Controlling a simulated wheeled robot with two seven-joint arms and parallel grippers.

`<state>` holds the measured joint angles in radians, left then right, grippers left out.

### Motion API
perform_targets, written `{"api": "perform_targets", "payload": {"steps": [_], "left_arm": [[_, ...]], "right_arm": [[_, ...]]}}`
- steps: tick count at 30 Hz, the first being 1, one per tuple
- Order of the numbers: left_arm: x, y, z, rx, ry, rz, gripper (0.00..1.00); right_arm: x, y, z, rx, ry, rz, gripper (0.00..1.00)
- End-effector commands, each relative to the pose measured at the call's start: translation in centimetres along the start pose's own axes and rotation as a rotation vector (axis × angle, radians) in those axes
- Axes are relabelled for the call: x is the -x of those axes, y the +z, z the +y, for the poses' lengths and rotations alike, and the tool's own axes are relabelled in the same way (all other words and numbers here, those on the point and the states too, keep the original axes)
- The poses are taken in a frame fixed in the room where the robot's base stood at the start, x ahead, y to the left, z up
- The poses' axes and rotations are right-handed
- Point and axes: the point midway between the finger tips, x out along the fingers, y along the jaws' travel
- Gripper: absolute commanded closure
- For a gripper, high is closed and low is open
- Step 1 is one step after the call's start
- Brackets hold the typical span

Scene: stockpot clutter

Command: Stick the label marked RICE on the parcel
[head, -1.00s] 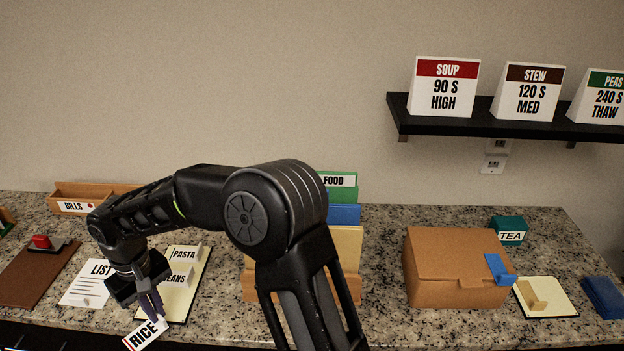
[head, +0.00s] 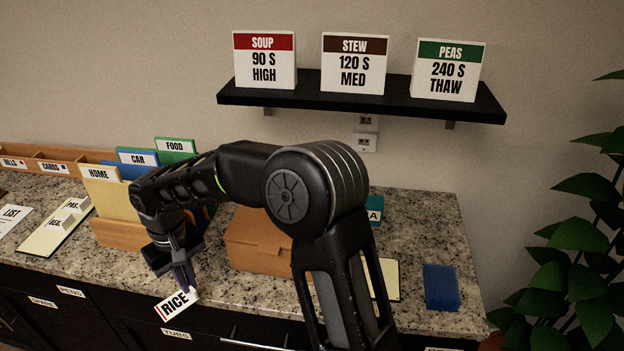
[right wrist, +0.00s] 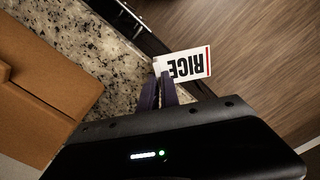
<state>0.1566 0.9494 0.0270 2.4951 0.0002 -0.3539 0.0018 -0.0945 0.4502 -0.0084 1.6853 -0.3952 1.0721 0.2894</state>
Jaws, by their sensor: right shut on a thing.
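The white label marked RICE (head: 176,304), with a red stripe at one end, is pinched by its edge in my right gripper (head: 186,284). It hangs past the counter's front edge in the head view. In the right wrist view the label (right wrist: 183,66) sticks out beyond the closed fingertips (right wrist: 160,82), over the floor. The parcel, a brown cardboard box (head: 255,242), stands on the counter just right of the gripper, partly hidden by my right arm. In the right wrist view the parcel (right wrist: 38,92) lies at the left, apart from the label. My left gripper is not in view.
The granite counter (head: 425,235) is bare at the right, near a blue block (head: 441,287). A pale pad (head: 391,278) lies partly behind my arm. A folder holder (head: 118,234) stands left of the parcel. A black shelf (head: 360,96) with signs hangs above.

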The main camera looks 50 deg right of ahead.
Motion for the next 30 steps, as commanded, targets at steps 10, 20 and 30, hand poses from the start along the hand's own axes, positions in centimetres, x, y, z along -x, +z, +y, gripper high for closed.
{"api": "perform_targets", "payload": {"steps": [10,20,30], "left_arm": [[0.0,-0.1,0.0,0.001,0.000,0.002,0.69],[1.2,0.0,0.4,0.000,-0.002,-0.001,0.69],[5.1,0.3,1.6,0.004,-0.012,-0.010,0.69]], "right_arm": [[0.0,0.0,0.0,0.000,0.000,0.000,1.00],[2.4,0.2,1.9,-0.046,0.001,0.003,1.00],[10.8,4.1,9.8,-0.336,0.003,0.004,1.00]]}}
